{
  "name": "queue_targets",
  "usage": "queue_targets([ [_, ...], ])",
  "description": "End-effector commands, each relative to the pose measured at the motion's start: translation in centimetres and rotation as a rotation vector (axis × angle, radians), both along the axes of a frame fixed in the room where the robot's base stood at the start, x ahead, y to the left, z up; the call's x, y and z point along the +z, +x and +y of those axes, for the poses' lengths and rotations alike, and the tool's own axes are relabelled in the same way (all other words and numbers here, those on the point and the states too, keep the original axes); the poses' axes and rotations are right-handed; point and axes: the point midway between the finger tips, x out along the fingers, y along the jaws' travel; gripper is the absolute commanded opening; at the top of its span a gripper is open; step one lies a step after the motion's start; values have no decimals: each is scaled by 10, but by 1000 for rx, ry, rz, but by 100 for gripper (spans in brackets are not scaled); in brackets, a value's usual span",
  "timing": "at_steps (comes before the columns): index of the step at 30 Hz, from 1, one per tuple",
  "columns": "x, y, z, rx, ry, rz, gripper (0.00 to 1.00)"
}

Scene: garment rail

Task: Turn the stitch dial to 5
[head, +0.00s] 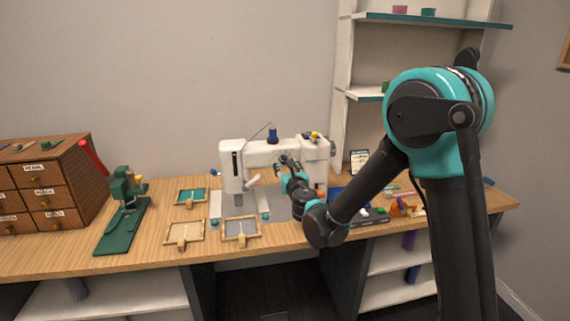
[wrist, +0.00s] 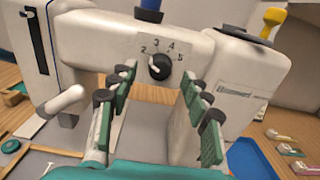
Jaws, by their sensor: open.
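The white sewing machine (head: 230,158) stands on the table in the head view and fills much of the wrist view (wrist: 72,30). Its black stitch dial (wrist: 159,67) is on the front of the machine's arm, with the numbers 2, 3, 4 and 5 around its top. A pale mark on the dial appears to point to the upper left, near 2 and 3; the exact number is hard to tell. My gripper (wrist: 158,88) is open, its green-padded fingers on either side of and below the dial, apart from it. In the head view my gripper (head: 287,163) hides the dial.
A blue thread spool (head: 272,134) stands on top of the machine. Wooden frames (head: 184,234) lie in front and to its left. A green press (head: 125,205) and a drawer cabinet (head: 40,185) stand further left. A blue tray (wrist: 250,160) is at the right.

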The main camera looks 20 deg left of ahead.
Motion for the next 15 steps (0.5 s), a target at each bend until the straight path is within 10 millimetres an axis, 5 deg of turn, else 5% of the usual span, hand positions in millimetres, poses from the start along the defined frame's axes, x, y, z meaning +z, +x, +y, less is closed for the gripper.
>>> queue_targets([
  [15,0,22,14,0,0,0,49],
])
